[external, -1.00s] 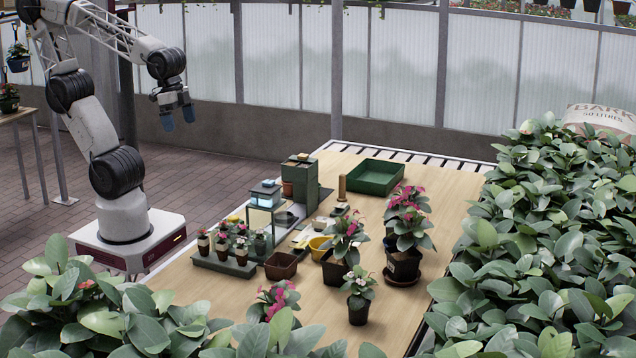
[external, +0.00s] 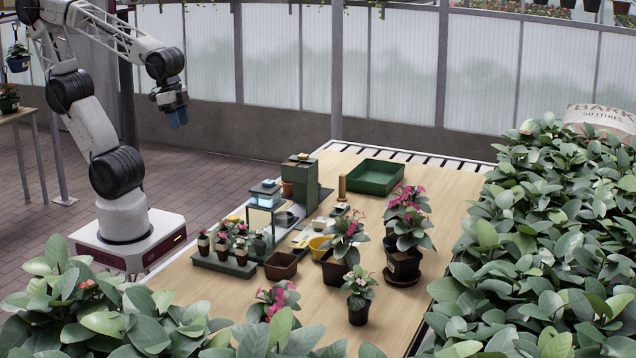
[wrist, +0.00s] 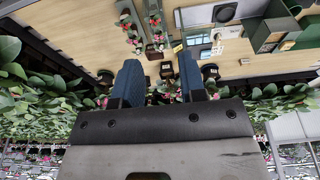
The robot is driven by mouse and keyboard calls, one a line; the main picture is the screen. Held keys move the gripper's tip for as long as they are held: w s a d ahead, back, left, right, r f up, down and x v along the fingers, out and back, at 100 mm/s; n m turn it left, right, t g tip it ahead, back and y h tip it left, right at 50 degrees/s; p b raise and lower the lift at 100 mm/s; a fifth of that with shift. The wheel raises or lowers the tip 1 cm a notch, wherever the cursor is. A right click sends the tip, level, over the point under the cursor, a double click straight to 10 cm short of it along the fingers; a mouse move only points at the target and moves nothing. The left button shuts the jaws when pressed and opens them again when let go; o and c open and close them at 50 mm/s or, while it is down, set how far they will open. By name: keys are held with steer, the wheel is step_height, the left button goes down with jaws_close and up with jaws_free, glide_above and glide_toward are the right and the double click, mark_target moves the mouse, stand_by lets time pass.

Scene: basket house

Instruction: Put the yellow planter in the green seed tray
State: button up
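The yellow planter (external: 319,246) stands on the table among pots, beside a pink-flowered plant that partly crowds it. The green seed tray (external: 372,188) lies at the table's far end; it looks empty. My gripper (external: 178,117) is raised at the upper left, beyond the table's left side and far from both. Its blue fingers are apart with nothing between them; the gap also shows in the wrist view (wrist: 161,82). In the wrist view a small yellow patch is seen, but I cannot tell whether it is the planter.
A brown planter (external: 281,266) and a rack of small potted plants (external: 222,263) stand left of the yellow planter. A green cabinet-like unit (external: 300,180) and a wooden cylinder (external: 342,188) stand before the tray. Flowering pots (external: 359,308) stand right and front. Dense foliage (external: 545,240) borders the right.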

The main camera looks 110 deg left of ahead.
steer(key=w+a+f+n+g, duration=0.1)
steer(key=w+f+n, duration=0.25)
steer(key=w, duration=1.15)
steer(key=w+a+f+n+g, duration=0.15)
steer(key=w+n, duration=0.25)
steer(key=w, duration=1)
steer(key=w+f+n+g+y, duration=0.1)
steer(key=w+f+n, duration=0.5)
steer(key=w+f, duration=1.5)
steer(key=shift+w+a+f+g, duration=0.2)
steer(key=shift+a+f+g, duration=0.35)
steer(key=shift+f, duration=0.4)
steer(key=shift+s+f, duration=0.25)
steer(key=shift+f, duration=1)
